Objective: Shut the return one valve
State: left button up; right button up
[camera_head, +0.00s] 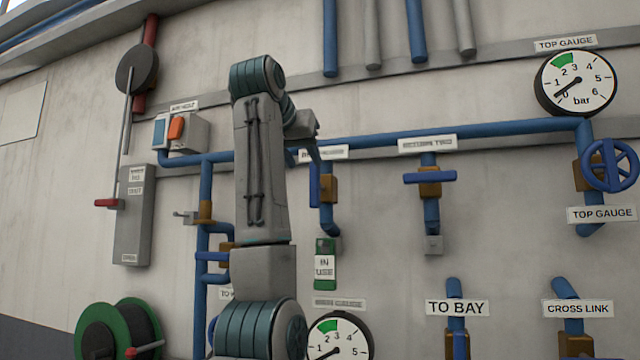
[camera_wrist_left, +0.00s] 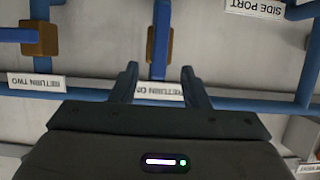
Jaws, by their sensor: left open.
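The return one valve has a brass body (camera_head: 329,188) on a blue vertical pipe in the head view. Its blue bar handle (camera_head: 314,184) stands upright, in line with the pipe. The label above it is partly hidden by my left arm. My left gripper (camera_head: 314,146) is just above the handle, small and partly hidden by its wrist. In the left wrist view, which is upside down, the open fingers (camera_wrist_left: 160,72) point at the handle (camera_wrist_left: 161,40), with the brass body (camera_wrist_left: 151,53) behind it. The return one label (camera_wrist_left: 155,89) shows between the fingers. No contact is visible.
The return two valve (camera_head: 430,183) to the right has its handle crosswise. A blue header pipe (camera_head: 490,128) runs along the wall above. A green in-use tag (camera_head: 325,263) hangs below return one. A switch box (camera_head: 181,132) and a hose reel (camera_head: 110,330) are at left.

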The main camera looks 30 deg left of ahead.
aim_at(313, 177)
pick_arm(q)
jog(key=shift+p+x, duration=0.75)
jog(key=p+x, duration=0.1)
jog(key=x, duration=0.2)
jog(key=shift+w+a+r, duration=0.1)
jog(key=shift+w+a, duration=0.05)
jog(key=shift+w, duration=0.1)
jog(key=p+x, duration=0.1)
jog(key=x, duration=0.3)
jog(key=shift+p, duration=0.3)
jog(key=shift+s, duration=0.2)
jog(key=c, duration=0.7)
grip_shut()
pick_arm(e)
jog(key=s+r, duration=0.2)
jog(key=r, duration=0.1)
jog(key=s+r, duration=0.1)
jog(key=shift+d+r, duration=0.2)
jog(key=shift+r, duration=0.1)
